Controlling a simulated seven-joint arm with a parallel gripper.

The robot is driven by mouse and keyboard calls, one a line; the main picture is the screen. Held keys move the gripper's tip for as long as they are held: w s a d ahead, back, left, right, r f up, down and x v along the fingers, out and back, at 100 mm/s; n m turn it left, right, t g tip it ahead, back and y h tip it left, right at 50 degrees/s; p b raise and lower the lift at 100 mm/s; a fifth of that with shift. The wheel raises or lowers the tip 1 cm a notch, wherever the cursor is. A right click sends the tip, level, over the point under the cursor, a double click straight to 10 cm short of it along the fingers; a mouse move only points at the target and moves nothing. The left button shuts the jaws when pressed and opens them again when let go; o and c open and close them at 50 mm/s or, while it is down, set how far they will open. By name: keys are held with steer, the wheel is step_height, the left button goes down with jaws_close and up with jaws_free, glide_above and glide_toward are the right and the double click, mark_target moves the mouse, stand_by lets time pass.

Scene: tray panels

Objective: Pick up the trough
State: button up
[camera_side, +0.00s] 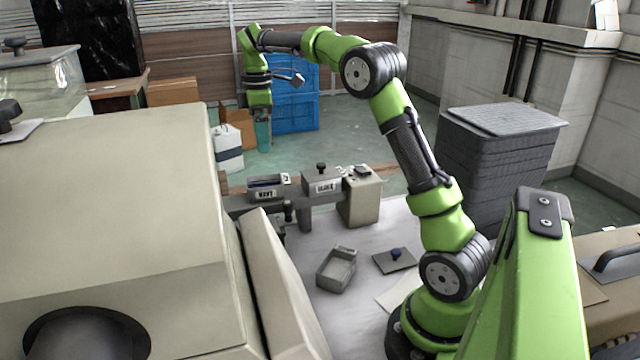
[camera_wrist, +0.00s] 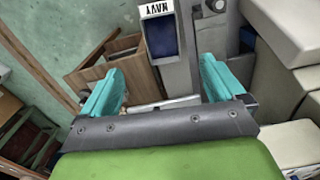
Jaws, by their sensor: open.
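The trough (camera_side: 336,270) is a small grey open-topped rectangular box with a label on its far rim. It stands on the pale work surface in the side view, apart from my gripper, and looks empty. I cannot make it out in the wrist view. My gripper (camera_side: 263,134) hangs high at the back left, beyond the labelled bins, with teal fingers. In the wrist view my gripper (camera_wrist: 160,85) has its fingers wide apart with nothing held between them.
A bin labelled NAVY (camera_side: 266,186) with a dark blue inside stands on a grey stand; it also shows in the wrist view (camera_wrist: 163,38). A knobbed labelled box (camera_side: 322,178) is beside it. A large beige housing (camera_side: 110,220) fills the left.

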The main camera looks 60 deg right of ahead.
glide_above(265, 182)
steer(key=s+a, duration=0.2)
steer(key=f, duration=0.8)
steer(key=shift+w+f, duration=0.1)
steer(key=shift+w, duration=0.1)
step_height(265, 182, down, 5)
steer(key=shift+s+a+f, duration=0.1)
